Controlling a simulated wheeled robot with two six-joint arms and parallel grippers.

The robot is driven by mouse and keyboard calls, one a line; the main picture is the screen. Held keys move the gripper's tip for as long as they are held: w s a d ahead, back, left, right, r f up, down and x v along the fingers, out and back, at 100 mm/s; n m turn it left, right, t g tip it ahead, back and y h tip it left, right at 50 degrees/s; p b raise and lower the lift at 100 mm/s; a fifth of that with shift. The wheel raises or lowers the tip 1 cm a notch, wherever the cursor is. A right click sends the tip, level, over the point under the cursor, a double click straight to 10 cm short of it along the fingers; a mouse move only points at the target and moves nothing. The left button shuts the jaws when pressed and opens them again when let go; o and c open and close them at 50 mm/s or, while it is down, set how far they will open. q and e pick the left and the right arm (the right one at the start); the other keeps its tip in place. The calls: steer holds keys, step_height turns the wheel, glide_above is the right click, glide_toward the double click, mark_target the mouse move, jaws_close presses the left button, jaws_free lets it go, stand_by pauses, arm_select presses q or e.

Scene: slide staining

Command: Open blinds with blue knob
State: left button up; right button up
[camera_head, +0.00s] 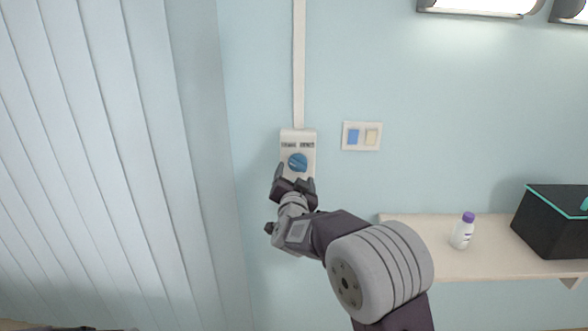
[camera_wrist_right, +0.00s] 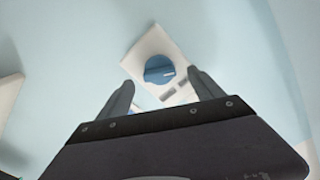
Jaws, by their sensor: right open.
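A blue round knob (camera_head: 298,161) sits on a white control box (camera_head: 298,136) on the wall, with two small dark labels above the knob. My right gripper (camera_head: 294,176) is open just below the knob, its fingers apart. In the right wrist view the knob (camera_wrist_right: 159,69) lies ahead of and between the open fingertips (camera_wrist_right: 162,88), which do not appear to touch it. The vertical blinds (camera_head: 90,150) cover the left of the head view, with their slats side by side.
A switch plate (camera_head: 376,137) with a blue and a cream switch is right of the box. A shelf (camera_head: 420,262) at lower right holds a white bottle with a purple cap (camera_head: 462,231) and a black box (camera_head: 552,222). A white conduit (camera_head: 299,60) runs up the wall.

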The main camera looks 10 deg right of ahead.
mark_target(297, 167)
steer(key=x, duration=0.4)
steer(key=shift+d+r+p, duration=0.1)
steer(key=shift+d+p, duration=0.15)
steer(key=shift+p, duration=0.05)
steer(key=shift+w, duration=0.25)
steer(key=c, duration=1.4)
steer(key=shift+f+m+b, duration=0.25)
steer(key=shift+m+b, duration=0.55)
steer(key=shift+b, duration=0.05)
steer(key=shift+a+m+b, duration=0.1)
steer(key=shift+m+b, duration=1)
steer(key=shift+m, duration=0.1)
steer(key=m+b, duration=0.2)
steer(key=m, duration=0.1)
steer(key=shift+m, duration=0.3)
steer(key=m+b, duration=0.2)
steer(key=m, duration=0.1)
steer(key=shift+r+m+b, duration=0.1)
steer(key=shift+m+b, duration=0.2)
steer(key=shift+b, duration=0.05)
steer(key=m+b, duration=0.3)
steer(key=m, duration=0.3)
steer(key=shift+r, duration=0.1)
steer(key=m+b, duration=0.1)
steer(key=m, duration=0.2)
steer(key=shift+m+b, duration=0.35)
steer(key=shift+m, duration=0.05)
steer(key=shift+r+m+b, duration=0.15)
steer(key=shift+m+b, duration=0.35)
steer(key=shift+m, duration=0.9)
